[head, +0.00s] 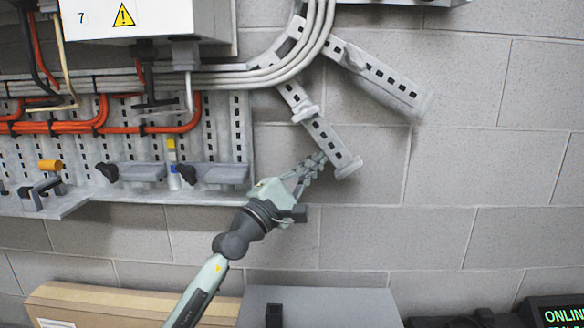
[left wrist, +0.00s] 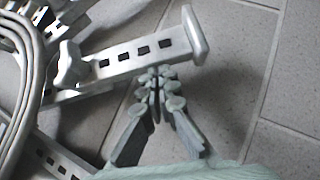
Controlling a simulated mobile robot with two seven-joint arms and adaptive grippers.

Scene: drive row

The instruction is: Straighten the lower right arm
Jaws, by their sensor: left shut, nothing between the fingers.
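The lower right arm (head: 322,135) is a grey slotted metal bar on the wall, slanting down and right from the cable bend to an end plate. It also shows in the left wrist view (left wrist: 140,53), with a knob-like clamp at its left end. My left gripper (head: 320,160) is shut and empty, its fingertips at the left side of the bar near its end plate. In the left wrist view the fingertips (left wrist: 160,74) are right at the bar's edge; I cannot tell whether they touch. My right gripper is not in view.
A second slotted arm (head: 385,80) slants right above it. Grey cables (head: 285,62) curve up beside both arms. A slotted panel (head: 215,125) with orange cables and small shelves is at left, under a white box (head: 160,18). A cardboard box (head: 110,305) stands below. The wall at right is clear.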

